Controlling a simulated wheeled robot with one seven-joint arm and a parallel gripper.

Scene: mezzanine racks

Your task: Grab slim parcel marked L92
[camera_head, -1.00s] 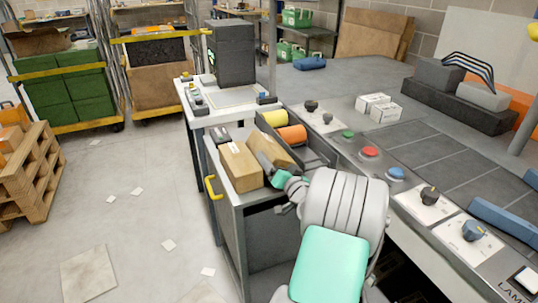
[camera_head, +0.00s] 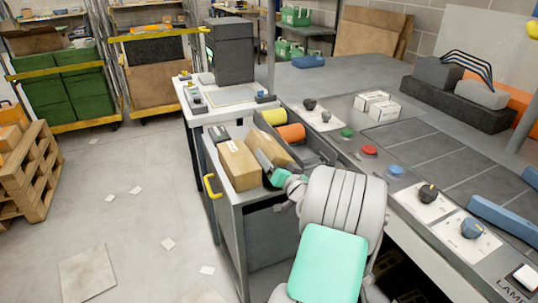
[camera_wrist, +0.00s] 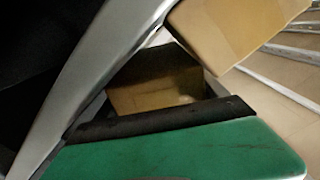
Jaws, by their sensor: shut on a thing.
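Two brown cardboard parcels stand in the top of the grey cart in the head view. The left parcel (camera_head: 238,166) is the nearer one, with a small pale mark on top. The slimmer right parcel (camera_head: 275,146) is partly hidden behind my gripper (camera_head: 266,161), which is shut on it. The parcel is still down inside the cart. In the wrist view, a green finger with a dark pad (camera_wrist: 180,145) crosses the bottom, and brown cardboard (camera_wrist: 155,92) lies beyond it. Another brown box face (camera_wrist: 235,30) fills the upper right. No L92 marking is readable.
A yellow roll (camera_head: 272,117) and an orange roll (camera_head: 291,133) lie in the dark bin (camera_head: 316,147) beside the parcels. The cart's yellow handle (camera_head: 210,186) faces the open floor at left. The workbench (camera_head: 410,148) with knobs and buttons runs along the right.

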